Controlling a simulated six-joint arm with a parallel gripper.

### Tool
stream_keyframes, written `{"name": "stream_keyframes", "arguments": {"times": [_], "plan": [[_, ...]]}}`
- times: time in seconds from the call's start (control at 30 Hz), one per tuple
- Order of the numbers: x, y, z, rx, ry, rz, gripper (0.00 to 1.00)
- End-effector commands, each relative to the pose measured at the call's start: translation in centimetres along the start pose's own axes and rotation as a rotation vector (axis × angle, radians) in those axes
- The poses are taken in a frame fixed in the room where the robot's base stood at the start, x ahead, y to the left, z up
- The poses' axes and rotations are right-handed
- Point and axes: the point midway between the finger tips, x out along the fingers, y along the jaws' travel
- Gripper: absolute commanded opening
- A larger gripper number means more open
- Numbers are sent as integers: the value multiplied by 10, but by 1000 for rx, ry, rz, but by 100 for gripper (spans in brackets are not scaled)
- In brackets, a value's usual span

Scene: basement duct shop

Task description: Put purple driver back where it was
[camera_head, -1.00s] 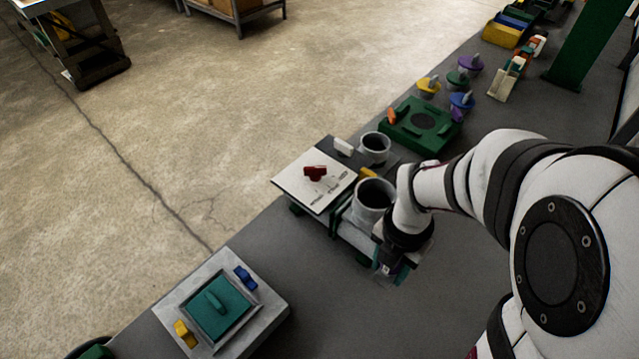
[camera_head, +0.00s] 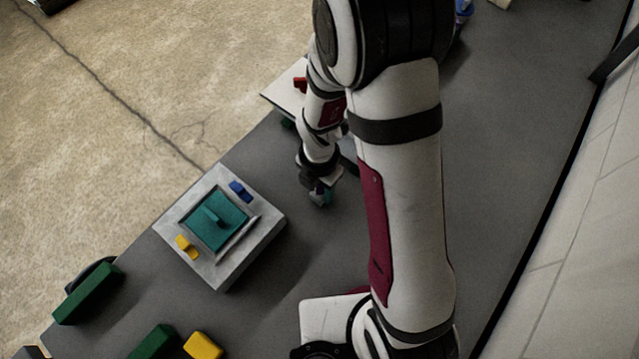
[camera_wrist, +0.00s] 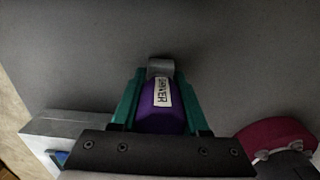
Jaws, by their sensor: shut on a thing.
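My gripper (camera_wrist: 158,100) is shut on the purple driver (camera_wrist: 155,118), which has a white label reading DRIVER and a grey end. In the wrist view the driver lies between the teal fingers, with plain grey bench surface beyond it. In the head view my gripper (camera_head: 320,194) is low over the bench, to the right of the grey block with the teal lid. The driver cannot be made out in the head view.
The grey block (camera_head: 254,256) holds a teal lid (camera_head: 214,220), with a blue piece (camera_head: 241,191) and a yellow piece (camera_head: 187,246) on it. Green blocks (camera_head: 88,293) and a yellow block (camera_head: 203,346) lie at the near left.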

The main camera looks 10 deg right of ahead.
Motion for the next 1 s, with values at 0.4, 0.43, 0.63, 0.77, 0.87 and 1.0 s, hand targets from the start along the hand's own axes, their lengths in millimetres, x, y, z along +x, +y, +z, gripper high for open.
{"name": "stream_keyframes", "arguments": {"times": [0.4, 0.43, 0.63, 0.77, 0.87, 1.0], "plan": [[2, 0, 0, 0, 0, -1, 75], [2, 0, 0, 0, 0, -1, 75], [-10, 1, 1, 0, -1, 3, 75], [-40, 1, 1, 0, -3, 6, 75], [-66, 1, 1, 0, -3, 6, 75], [-96, 1, 0, 0, -2, 4, 75]]}}
